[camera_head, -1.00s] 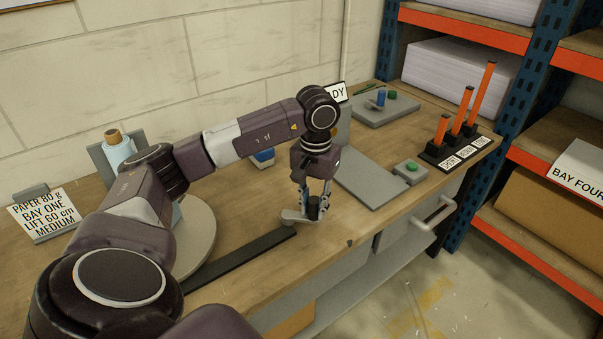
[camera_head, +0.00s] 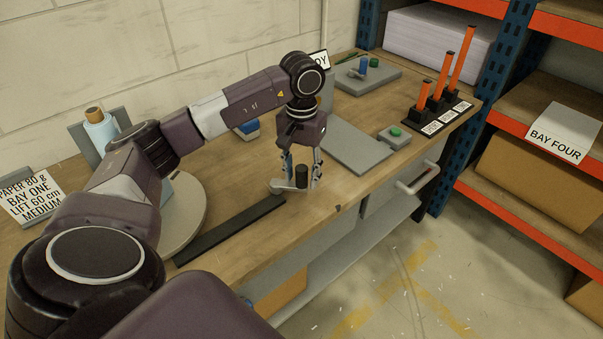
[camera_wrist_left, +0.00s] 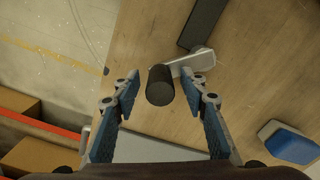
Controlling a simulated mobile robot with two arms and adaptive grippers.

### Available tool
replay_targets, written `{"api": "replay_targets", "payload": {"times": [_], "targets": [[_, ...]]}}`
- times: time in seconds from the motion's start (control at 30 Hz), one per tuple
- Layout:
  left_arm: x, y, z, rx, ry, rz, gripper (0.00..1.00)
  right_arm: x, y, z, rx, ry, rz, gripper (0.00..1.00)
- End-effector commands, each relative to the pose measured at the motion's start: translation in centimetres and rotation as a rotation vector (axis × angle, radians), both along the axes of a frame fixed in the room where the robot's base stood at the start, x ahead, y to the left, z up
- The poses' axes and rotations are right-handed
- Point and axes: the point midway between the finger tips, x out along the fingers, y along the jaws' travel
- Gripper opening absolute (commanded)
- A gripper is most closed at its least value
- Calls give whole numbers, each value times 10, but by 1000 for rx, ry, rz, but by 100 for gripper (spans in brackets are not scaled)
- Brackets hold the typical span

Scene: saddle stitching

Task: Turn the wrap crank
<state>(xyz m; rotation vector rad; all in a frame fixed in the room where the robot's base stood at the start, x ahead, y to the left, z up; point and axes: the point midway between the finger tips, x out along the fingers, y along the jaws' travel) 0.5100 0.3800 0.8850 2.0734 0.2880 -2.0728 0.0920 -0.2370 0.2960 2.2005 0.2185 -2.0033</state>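The wrap crank has a light grey flat arm (camera_head: 279,186) with an upright black knob (camera_head: 302,176) at its end, by the end of a long black bar (camera_head: 230,229) on the bench. In the left wrist view the crank arm (camera_wrist_left: 193,62) runs up and right from the knob (camera_wrist_left: 160,86). My left gripper (camera_head: 302,182) points down over the knob. It is open, with a finger on each side; in the left wrist view (camera_wrist_left: 162,83) gaps show between the knob and both fingers. My right gripper is not in view.
A round grey plate (camera_head: 188,222) lies at the bar's left end. A grey plate (camera_head: 355,146) and a green-button box (camera_head: 395,137) are to the right. A blue block (camera_head: 248,129) sits behind my arm. The bench's front edge is close to the crank.

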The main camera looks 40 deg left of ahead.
Motion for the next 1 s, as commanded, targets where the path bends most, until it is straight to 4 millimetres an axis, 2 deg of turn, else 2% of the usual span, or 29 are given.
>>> {"api": "replay_targets", "payload": {"times": [0.17,0.27,0.67,1.0], "targets": [[0,0,3,0,-1,1,40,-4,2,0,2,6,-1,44],[1,1,13,1,-3,1,40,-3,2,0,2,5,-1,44],[1,0,101,0,-6,0,40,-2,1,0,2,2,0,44],[0,0,119,0,-1,0,40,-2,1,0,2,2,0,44]]}}
